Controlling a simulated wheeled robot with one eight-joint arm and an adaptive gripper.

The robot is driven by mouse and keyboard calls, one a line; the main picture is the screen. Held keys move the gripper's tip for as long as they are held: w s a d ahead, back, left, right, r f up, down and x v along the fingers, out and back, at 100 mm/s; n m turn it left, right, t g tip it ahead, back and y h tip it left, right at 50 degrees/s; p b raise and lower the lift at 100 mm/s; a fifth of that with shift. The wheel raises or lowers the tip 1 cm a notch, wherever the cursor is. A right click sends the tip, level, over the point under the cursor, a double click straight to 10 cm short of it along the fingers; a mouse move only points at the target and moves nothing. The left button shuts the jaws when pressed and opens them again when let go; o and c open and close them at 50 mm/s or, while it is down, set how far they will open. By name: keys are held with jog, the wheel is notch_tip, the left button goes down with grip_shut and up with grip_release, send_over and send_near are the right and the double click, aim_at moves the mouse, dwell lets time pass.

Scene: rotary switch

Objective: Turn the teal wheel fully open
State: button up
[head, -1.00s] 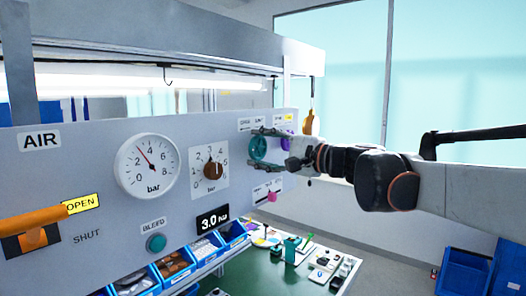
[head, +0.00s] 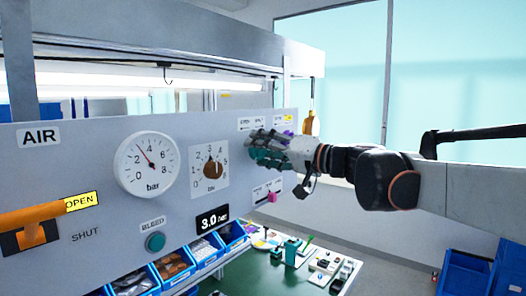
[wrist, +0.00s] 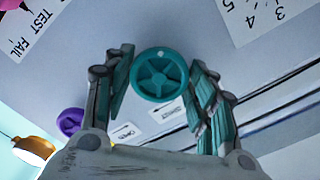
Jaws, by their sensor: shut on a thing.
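The teal wheel (wrist: 160,74) is round and spoked, with a small pale mark on its rim, and sits on the grey panel. In the wrist view my gripper (wrist: 160,60) has one finger on each side of it, shut on its rim. In the head view my gripper (head: 254,146) reaches the panel from the right. Its fingers hide most or all of the wheel there, and their teal pads are hard to tell from it.
A purple knob (wrist: 71,121) is close beside the wheel. A brown selector knob (head: 212,169), a pressure gauge (head: 147,163) and a display (head: 212,220) reading 3.0 are to the left. An orange handle (head: 33,216) is far left.

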jog(key=n, duration=0.3)
jog(key=shift+f+n, duration=0.15)
jog(key=shift+n, duration=2.05)
jog(key=o, duration=1)
jog(key=shift+o, duration=0.2)
jog(key=shift+d, duration=0.1)
jog(key=v, duration=0.7)
jog(key=shift+s+d, duration=0.15)
jog(key=shift+d, duration=0.05)
